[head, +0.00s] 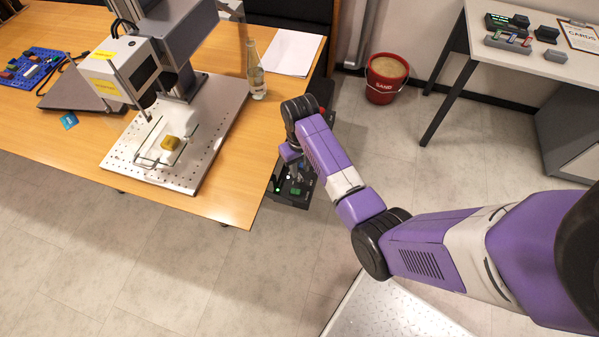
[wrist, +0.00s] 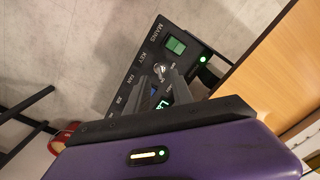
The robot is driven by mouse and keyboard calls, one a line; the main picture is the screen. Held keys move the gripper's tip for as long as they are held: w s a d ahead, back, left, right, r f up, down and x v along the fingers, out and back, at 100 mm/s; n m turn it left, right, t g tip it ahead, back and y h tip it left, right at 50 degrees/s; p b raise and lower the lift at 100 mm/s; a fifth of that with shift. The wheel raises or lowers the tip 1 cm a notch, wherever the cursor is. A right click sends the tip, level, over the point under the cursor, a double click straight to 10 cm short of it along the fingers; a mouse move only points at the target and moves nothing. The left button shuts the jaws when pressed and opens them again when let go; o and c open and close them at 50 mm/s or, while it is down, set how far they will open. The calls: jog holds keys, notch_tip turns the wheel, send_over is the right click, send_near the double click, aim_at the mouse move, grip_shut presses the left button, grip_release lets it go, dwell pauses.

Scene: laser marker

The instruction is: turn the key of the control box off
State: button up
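The control box (wrist: 140,65) is a black panel labelled MAINS, KEY and FAN in the wrist view. A green lit switch (wrist: 176,45) sits by MAINS. The silver key (wrist: 160,70) sits in its lock by KEY. My gripper (wrist: 164,80) has its dark grey fingertips right at the key; a gap shows between the fingers farther back. Whether they press on the key I cannot tell. In the head view the box (head: 292,196) is low beside the table's right end, partly hidden by my arm, with green lights showing.
The wooden table (head: 235,205) is left of the box; its edge (wrist: 262,88) is close on the right in the wrist view. It carries the laser marker (head: 125,70) and a glass bottle (head: 256,75). A red sand bucket (head: 386,78) stands on the floor behind.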

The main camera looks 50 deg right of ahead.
aim_at(300, 175)
jog(key=shift+f, duration=1.75)
grip_shut()
